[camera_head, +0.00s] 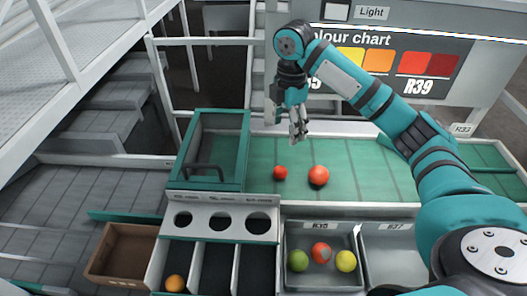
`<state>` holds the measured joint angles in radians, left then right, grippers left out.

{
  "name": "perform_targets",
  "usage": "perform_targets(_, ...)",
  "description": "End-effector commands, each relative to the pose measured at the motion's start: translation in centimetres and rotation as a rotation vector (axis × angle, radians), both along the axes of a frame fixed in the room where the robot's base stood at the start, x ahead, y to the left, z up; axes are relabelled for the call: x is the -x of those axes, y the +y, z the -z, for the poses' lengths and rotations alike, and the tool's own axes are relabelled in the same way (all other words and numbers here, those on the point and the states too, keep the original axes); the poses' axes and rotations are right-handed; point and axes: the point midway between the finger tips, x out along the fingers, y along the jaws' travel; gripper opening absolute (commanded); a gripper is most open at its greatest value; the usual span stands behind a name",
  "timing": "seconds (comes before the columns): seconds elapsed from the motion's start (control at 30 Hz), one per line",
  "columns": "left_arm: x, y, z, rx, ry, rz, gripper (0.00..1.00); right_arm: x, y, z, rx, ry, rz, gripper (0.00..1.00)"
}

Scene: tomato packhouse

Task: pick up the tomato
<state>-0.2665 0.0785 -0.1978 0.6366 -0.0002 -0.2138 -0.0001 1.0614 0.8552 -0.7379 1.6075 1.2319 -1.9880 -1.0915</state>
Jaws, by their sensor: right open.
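Two tomatoes lie apart on the green mat. The smaller red tomato (280,173) is on the left and the larger orange-red tomato (318,176), dark on its underside, is on the right. My right gripper (299,136) is open and empty. It points down, above and behind both tomatoes in the picture, clear of them. My left gripper is not in view.
A teal-rimmed bin (245,150) stands left of the tomatoes. In front are a plate with three round holes (200,223), a grey tray (321,278) holding green, red and yellow fruits, and a brown box (102,254). An orange fruit (175,283) lies in a compartment.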

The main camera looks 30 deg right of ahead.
Motion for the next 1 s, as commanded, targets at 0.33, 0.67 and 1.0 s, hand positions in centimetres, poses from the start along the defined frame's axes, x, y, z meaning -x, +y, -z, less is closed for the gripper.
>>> perform_targets(0.33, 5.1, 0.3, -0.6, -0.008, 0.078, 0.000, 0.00, 0.4, -0.1, 4.3, 0.006, 0.011, -0.014, 0.68)
perform_targets(0.67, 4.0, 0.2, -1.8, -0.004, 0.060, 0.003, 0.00, 0.4, 0.0, 10.6, 0.004, 0.007, -0.013, 0.68)
perform_targets(1.0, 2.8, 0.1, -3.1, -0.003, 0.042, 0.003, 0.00, 0.3, 0.5, 13.5, 0.004, 0.008, -0.013, 0.68)
